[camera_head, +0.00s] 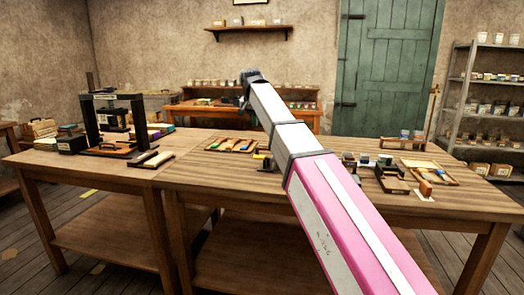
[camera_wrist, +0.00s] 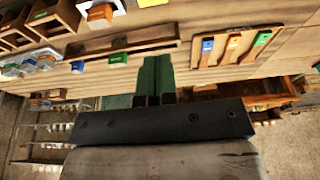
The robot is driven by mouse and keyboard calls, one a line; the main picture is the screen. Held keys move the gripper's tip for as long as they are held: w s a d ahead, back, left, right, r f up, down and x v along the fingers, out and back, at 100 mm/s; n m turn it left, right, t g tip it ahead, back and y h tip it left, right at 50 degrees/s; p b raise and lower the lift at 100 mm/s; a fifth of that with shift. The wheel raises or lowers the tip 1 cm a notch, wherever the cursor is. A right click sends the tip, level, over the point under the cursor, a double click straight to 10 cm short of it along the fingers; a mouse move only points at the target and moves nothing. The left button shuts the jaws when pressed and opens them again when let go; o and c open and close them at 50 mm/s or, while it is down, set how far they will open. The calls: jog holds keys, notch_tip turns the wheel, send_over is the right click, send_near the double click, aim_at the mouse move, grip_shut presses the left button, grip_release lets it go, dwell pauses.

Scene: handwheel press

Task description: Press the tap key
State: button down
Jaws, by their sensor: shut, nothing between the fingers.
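I cannot pick out the tap key with certainty. A wooden tray (camera_head: 214,150) with blue, orange and green pieces lies near the middle of the bench; a similar tray shows in the wrist view (camera_wrist: 199,63). A small dark and yellow item (camera_head: 266,162) sits close to the left side of my arm. My gripper (camera_wrist: 154,72) is shut and empty, in front of the bench top in the wrist view. In the head view my arm reaches over the bench and the fingertips cannot be made out.
A dark press frame (camera_head: 137,105) stands on the left of the bench. A row of small labelled blocks (camera_head: 384,160) and wooden holders (camera_head: 391,180) stand to the right of my arm. The bench top (camera_head: 200,175) has bare wood along its front.

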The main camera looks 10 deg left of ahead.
send_near(256, 156)
jog(key=x, duration=0.2)
jog(key=w+x, duration=0.1)
jog(key=x, duration=0.2)
jog(key=shift+w, duration=0.15)
jog(key=shift+f, duration=0.85)
